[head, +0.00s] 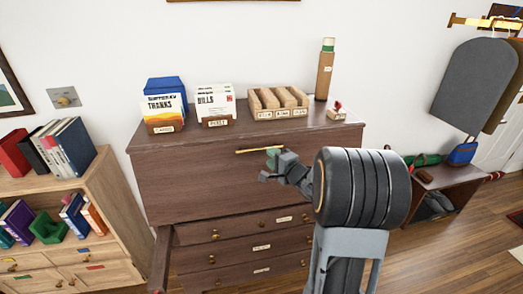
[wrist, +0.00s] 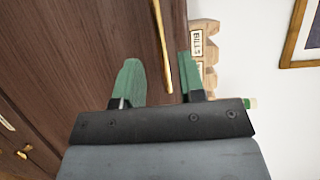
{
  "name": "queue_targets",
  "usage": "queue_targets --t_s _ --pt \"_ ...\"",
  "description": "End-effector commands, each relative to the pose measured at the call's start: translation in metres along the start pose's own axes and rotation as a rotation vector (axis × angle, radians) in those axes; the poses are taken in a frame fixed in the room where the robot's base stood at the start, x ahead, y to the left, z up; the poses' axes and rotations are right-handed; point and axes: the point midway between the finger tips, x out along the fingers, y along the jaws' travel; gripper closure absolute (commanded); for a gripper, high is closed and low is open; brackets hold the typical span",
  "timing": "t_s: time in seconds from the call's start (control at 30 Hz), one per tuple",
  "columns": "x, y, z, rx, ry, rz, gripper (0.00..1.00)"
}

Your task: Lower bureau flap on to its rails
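The dark brown bureau has its flap (head: 200,180) up and shut against the front. A brass bar handle (head: 250,151) runs along the flap's upper part; it also shows in the wrist view (wrist: 161,35). My gripper (head: 273,156) is at the handle's right end. In the wrist view its green fingers (wrist: 158,72) are apart, one on each side of the bar, with gaps visible. One rail (head: 161,262) sticks out from the bureau's left side below the flap. The right rail is not visible; my arm covers that area.
A bookcase (head: 112,188) stands close on the left. A low bench (head: 455,185) is at right.

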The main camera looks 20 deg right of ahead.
Motion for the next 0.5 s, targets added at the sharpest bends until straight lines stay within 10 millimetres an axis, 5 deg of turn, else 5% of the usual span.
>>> queue_targets --t_s 0.2,0.5 --pt "0.039 0.000 0.001 0.001 -0.002 0.002 0.63" --pt "0.066 0.000 0.000 -0.001 0.000 0.001 0.63"
